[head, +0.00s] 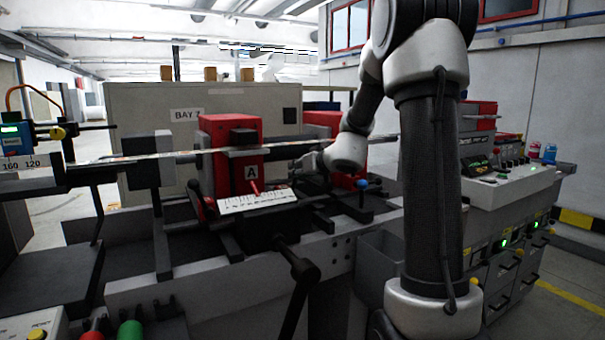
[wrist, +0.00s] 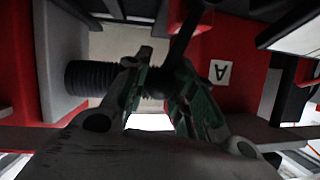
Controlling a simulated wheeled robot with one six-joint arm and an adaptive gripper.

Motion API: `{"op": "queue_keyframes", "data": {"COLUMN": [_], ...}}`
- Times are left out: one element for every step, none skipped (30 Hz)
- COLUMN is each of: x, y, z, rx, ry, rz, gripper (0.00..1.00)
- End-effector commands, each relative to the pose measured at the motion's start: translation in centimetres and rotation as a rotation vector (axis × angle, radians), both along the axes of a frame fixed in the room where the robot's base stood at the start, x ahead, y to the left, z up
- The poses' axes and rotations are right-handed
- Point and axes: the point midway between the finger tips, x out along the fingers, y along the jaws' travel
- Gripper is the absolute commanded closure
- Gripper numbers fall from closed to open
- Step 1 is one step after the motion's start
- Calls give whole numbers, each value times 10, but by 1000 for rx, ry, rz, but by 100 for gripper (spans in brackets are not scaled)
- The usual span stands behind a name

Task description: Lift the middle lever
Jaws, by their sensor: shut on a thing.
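My gripper (head: 299,166) reaches in from the right between the red block marked A (head: 228,150) and a second red block. In the wrist view my gripper (wrist: 160,75) has its green-padded fingers closed around a dark lever (wrist: 186,32) that lies between the red blocks; this looks like the middle lever. The fingers hide most of the gripped part. A ribbed black rod (wrist: 90,77) lies behind the fingers. In the head view the held lever is too small and dark to make out. A red lever (head: 255,187) stands in front of block A.
A white scale plate (head: 257,201) lies below block A. A blue-knobbed lever (head: 361,184) stands right of my gripper. A black crank handle (head: 303,270) sticks out at the front. A control console (head: 510,180) stands at right.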

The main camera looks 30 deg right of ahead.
Motion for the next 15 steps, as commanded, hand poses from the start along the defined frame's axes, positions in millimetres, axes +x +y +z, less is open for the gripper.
{"op": "queue_keyframes", "data": {"x": [0,0,0,0,0,0,0,0,0,0,0,0,0,0,0], "y": [2,2,3,4,4,4,5,5,5,5,5,5,5,5,5], "z": [0,0,0,0,0,1,1,1,1,1,1,1,1,1,1], "rx": [-12,-21,-28,-33,-38,-43,-45,-47,-50,-51,-51,-51,-51,-51,-50], "ry": [1,1,1,0,0,0,0,0,0,0,0,0,0,0,0], "rz": [0,0,1,1,1,2,2,1,1,1,1,1,1,1,2], "gripper": [100,100,100,100,100,100,100,100,100,100,100,100,100,100,100]}}
